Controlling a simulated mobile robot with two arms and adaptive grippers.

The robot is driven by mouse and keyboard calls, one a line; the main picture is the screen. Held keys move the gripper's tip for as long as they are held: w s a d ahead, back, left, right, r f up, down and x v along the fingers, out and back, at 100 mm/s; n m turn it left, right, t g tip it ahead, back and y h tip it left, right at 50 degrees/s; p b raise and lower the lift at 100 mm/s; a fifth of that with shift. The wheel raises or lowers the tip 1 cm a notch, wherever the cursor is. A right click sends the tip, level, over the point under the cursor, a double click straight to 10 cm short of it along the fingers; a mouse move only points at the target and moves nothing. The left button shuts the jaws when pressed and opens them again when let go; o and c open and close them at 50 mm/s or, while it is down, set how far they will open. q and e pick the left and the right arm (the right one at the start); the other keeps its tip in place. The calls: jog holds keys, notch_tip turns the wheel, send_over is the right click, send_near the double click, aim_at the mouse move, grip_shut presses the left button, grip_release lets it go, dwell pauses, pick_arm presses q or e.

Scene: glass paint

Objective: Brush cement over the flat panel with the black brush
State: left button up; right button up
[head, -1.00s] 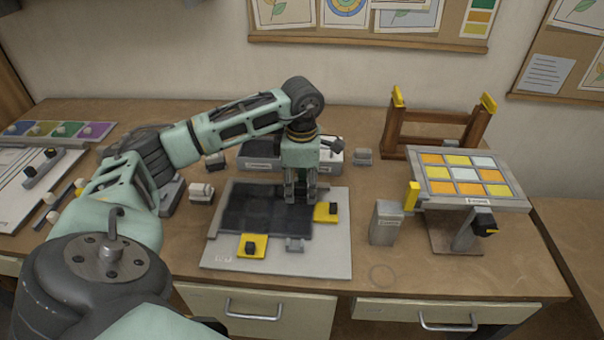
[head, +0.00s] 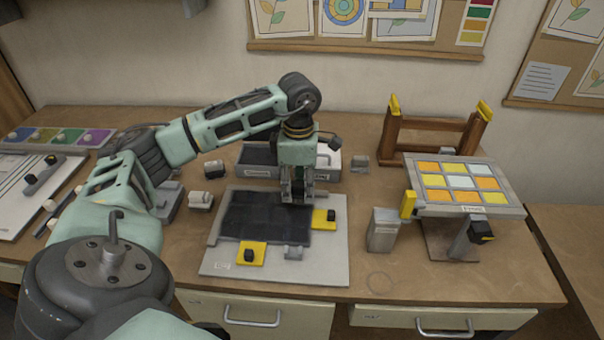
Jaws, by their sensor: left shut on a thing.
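The flat panel (head: 254,217) is dark, with a faint grid of lines. It lies on a light grey board (head: 322,262) in the middle of the table. My left gripper (head: 297,198) points down over the right end of the panel, near its back right corner. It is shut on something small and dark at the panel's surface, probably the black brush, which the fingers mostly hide. I cannot tell whether its bristles touch the panel. My right gripper is out of view.
Yellow clamps with black knobs (head: 251,255) (head: 326,218) sit at the panel's front and right edges. A labelled tray with dark content (head: 258,158) stands behind the board. A grey container (head: 383,230) and a stand with a coloured glass panel (head: 460,184) are at right.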

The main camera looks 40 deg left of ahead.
pick_arm(q)
notch_tip(320, 180, up, 3)
jog(key=shift+f+p, duration=0.1)
jog(key=shift+p, duration=0.65)
jog(key=shift+r, duration=0.35)
jog(key=shift+r+p, duration=0.6)
jog(key=shift+r, duration=0.25)
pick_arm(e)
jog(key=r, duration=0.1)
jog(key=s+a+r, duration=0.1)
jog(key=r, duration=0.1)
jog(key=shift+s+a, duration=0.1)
